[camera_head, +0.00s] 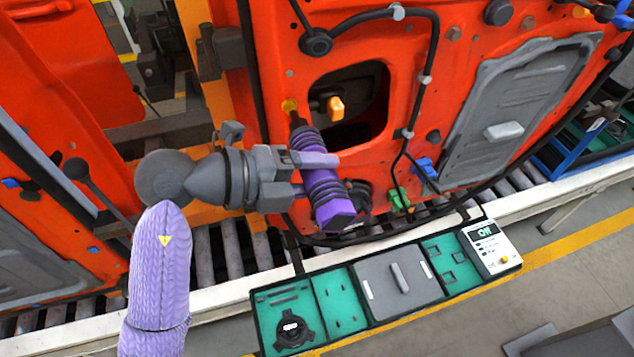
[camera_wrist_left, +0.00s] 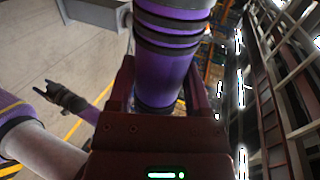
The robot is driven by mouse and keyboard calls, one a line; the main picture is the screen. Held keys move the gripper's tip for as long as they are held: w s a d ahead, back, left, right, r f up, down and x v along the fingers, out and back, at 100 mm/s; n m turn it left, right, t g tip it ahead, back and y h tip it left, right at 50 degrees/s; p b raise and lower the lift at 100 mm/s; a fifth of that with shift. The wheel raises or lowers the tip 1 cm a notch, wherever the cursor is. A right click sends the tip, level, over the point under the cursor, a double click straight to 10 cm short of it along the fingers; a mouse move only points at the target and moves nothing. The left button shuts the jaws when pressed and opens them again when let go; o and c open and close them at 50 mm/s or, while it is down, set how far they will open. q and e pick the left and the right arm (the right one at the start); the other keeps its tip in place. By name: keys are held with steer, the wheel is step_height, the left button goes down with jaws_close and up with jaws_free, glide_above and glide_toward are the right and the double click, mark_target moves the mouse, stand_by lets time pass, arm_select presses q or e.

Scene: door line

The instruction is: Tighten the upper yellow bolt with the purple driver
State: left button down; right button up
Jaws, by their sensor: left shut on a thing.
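My left gripper (camera_head: 312,172) is shut on the purple driver (camera_head: 322,185), around the middle of its handle. The driver tilts, with its dark tip end up toward the orange door panel and its purple butt end down. The tip meets or nearly meets the upper yellow bolt (camera_head: 290,105); I cannot tell whether it is seated. In the left wrist view the driver (camera_wrist_left: 165,55) stands between the jaws of the left gripper (camera_wrist_left: 155,105).
The orange door panel (camera_head: 365,40) has an opening with an orange-yellow piece (camera_head: 335,107) beside the bolt. Black cables (camera_head: 437,60) run across the panel. A green-lined tool tray (camera_head: 346,310) with a display box (camera_head: 490,248) lies below, in front of the rollers.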

arm_select(q)
steer(key=shift+r, duration=0.1)
stand_by(0.5)
steer(key=shift+p, duration=0.3)
steer(key=shift+s+a, duration=0.1)
stand_by(0.3)
steer(key=shift+w+a, duration=0.25)
steer(key=shift+w, duration=0.55)
stand_by(1.6)
steer(key=shift+s, duration=0.1)
